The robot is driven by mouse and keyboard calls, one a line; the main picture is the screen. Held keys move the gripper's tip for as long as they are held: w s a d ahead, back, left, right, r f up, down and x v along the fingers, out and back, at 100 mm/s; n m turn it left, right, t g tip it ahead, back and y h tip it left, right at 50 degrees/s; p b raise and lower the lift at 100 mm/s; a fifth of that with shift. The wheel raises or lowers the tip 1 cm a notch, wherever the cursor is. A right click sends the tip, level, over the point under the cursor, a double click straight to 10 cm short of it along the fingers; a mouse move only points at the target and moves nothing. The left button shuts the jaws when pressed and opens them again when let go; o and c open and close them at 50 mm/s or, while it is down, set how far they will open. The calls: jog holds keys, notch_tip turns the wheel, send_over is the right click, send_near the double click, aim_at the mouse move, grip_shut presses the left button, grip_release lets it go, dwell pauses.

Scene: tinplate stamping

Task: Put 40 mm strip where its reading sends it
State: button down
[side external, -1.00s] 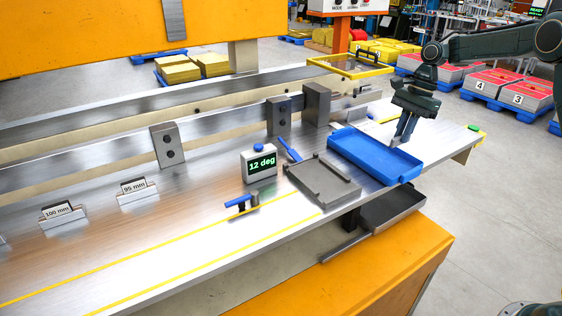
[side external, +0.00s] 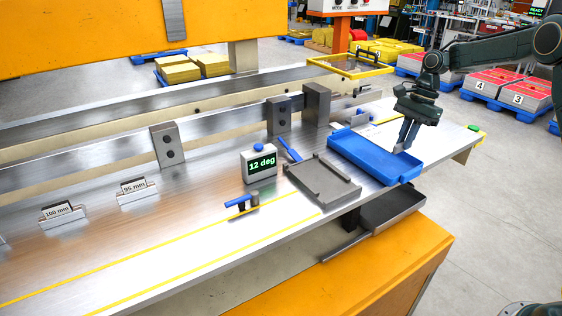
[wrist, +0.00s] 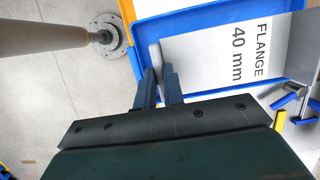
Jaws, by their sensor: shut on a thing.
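My gripper (side external: 404,148) is at the right end of the blue tray (side external: 352,160), with its fingers pointing down. In the wrist view, the fingers (wrist: 158,90) are shut on a narrow grey edge. It adjoins a pale flat piece marked "FLANGE 40 mm" (wrist: 215,58), which I take as the 40 mm strip. The blue tray's rim (wrist: 136,62) frames that piece. The side view barely shows the strip, and I cannot tell whether it touches the tray floor. The gauge display (side external: 261,165) reads 12 deg.
A grey block fixture (side external: 322,182) stands left of the blue tray. A dark grey tray (side external: 392,210) hangs below the bench's front edge. Holders labelled 95 mm (side external: 137,192) and 100 mm (side external: 62,215) stand at left. The bench's front left is clear.

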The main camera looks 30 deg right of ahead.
jog(key=shift+f, duration=3.3)
jog(key=c, duration=1.4)
grip_release()
jog(key=shift+c, duration=0.2)
jog(key=shift+r, duration=0.15)
jog(key=shift+v, duration=5.85)
jog(key=shift+d, duration=0.1)
